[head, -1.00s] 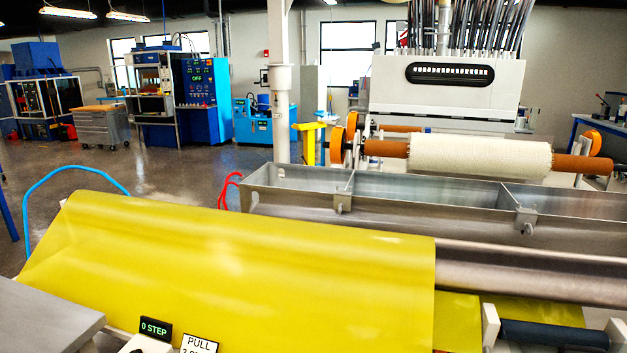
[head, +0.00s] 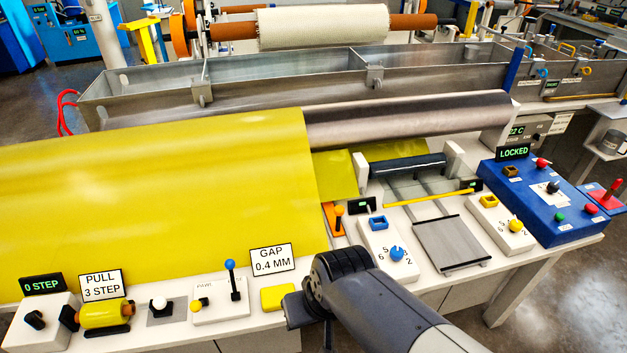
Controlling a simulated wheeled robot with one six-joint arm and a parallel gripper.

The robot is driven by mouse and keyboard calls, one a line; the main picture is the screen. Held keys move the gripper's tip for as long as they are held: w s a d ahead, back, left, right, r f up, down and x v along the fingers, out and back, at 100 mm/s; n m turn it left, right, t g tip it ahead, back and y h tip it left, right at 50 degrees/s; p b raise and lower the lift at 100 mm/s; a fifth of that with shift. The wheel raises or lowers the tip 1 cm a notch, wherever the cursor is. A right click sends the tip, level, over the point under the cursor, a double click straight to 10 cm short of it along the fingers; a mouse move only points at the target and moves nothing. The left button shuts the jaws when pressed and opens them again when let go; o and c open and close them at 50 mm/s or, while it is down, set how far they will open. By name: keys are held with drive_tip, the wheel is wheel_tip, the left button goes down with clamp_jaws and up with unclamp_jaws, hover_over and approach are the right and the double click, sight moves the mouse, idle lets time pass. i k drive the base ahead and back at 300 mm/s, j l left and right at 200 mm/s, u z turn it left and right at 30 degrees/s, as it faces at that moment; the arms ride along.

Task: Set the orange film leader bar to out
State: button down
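A small orange bar (head: 331,219) shows in the head view, at the right edge of the yellow film sheet and left of the dark roller. An orange-topped knob (head: 339,211) stands on or beside it. The film sheet partly borders and may hide its far end. I see no writing by it that tells its setting. My grey arm reaches in from the lower right, its dark joint just in front of the bar and apart from it. My gripper's fingers do not show.
Left of my arm are a blue-topped lever (head: 231,266), a yellow block (head: 278,298) and a "GAP 0.4 MM" sign (head: 271,260). A metal trough (head: 140,88) lies behind.

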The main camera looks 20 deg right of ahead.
sight(330, 198)
drive_tip(key=i+j+z, duration=0.1)
drive_tip(key=i+z, duration=0.15)
drive_tip(key=z, duration=0.25)
drive_tip(key=i+j+z, duration=0.15)
drive_tip(key=z, duration=0.3)
